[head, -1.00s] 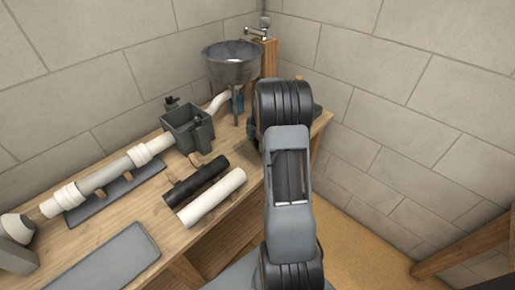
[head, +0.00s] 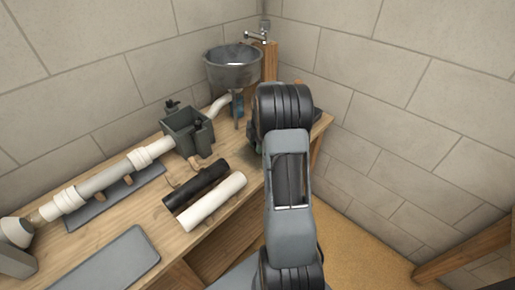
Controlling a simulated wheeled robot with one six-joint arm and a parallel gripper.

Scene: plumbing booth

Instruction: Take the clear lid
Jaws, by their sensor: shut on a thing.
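I cannot make out the clear lid in the head view. An open-topped dark grey box (head: 176,126) stands on the wooden bench, joined to the white pipework, with black knobs at its rim. No lid shows over its opening. My arm rises through the middle of the picture and reaches over the right part of the bench. My gripper is hidden behind the arm's black joint, so its fingers and anything in them do not show.
A grey metal basin (head: 233,70) stands at the back corner below a tap (head: 257,36). A black tube (head: 196,183) and a white tube (head: 212,201) lie on the bench (head: 150,205). A grey mat (head: 108,262) lies at the front left. Block walls close the corner.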

